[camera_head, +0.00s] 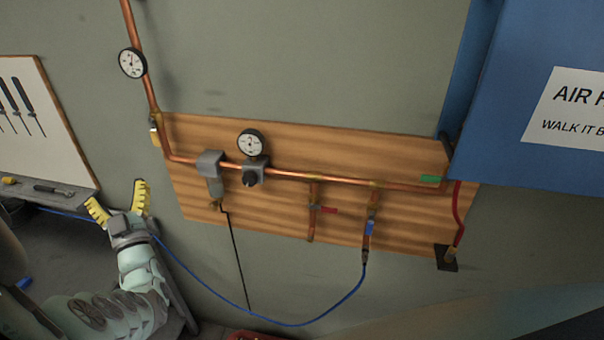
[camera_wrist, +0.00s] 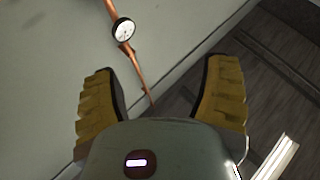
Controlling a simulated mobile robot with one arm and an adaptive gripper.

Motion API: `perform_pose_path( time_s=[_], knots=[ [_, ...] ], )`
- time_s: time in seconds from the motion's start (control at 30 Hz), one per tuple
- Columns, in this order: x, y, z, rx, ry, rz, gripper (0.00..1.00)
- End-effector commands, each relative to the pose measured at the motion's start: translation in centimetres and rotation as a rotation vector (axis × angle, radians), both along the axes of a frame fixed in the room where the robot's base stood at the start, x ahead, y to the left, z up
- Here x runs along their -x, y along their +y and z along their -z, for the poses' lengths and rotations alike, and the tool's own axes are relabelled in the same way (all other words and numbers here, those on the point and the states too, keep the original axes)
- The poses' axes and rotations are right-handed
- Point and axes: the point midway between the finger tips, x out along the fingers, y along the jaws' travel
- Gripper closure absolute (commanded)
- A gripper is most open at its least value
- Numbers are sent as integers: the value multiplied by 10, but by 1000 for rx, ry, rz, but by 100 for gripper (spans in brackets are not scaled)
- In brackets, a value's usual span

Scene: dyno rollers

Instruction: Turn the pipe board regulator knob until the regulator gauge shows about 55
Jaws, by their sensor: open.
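The wooden pipe board (camera_head: 270,215) is on the grey wall with copper pipe across it. The regulator gauge (camera_head: 251,143) has a white dial, its reading too small to tell. The dark regulator knob (camera_head: 250,179) hangs below it, under the grey regulator body. My gripper (camera_head: 118,203) has yellow fingers spread wide and empty. It is left of the board, apart from the knob. In the wrist view my open gripper (camera_wrist: 162,95) faces the wall, and a round gauge on a copper pipe (camera_wrist: 122,29) shows beyond it. The knob is not in the wrist view.
Another gauge (camera_head: 132,63) sits on the upright pipe at upper left. A grey filter (camera_head: 211,172) is left of the regulator. Red (camera_head: 327,210), blue and green valve handles lie rightward. A blue hose (camera_head: 290,324) loops below. A blue cabinet (camera_head: 540,90) stands right.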

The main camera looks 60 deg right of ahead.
Motion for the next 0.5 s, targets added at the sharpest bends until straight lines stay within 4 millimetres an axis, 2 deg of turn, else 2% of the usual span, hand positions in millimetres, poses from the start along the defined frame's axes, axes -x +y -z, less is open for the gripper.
perform_pose_path(
  time_s=[0.03, 0.17, 0.3, 0.4, 0.5],
  knots=[
    [1, -18, 11, -14, 38, 62, 26],
    [17, -62, 33, -59, 133, 224, 26],
    [49, -101, 58, -130, 234, 408, 26],
    [78, -121, 73, -190, 293, 536, 26],
    [106, -131, 87, -249, 345, 644, 26]
  ],
)
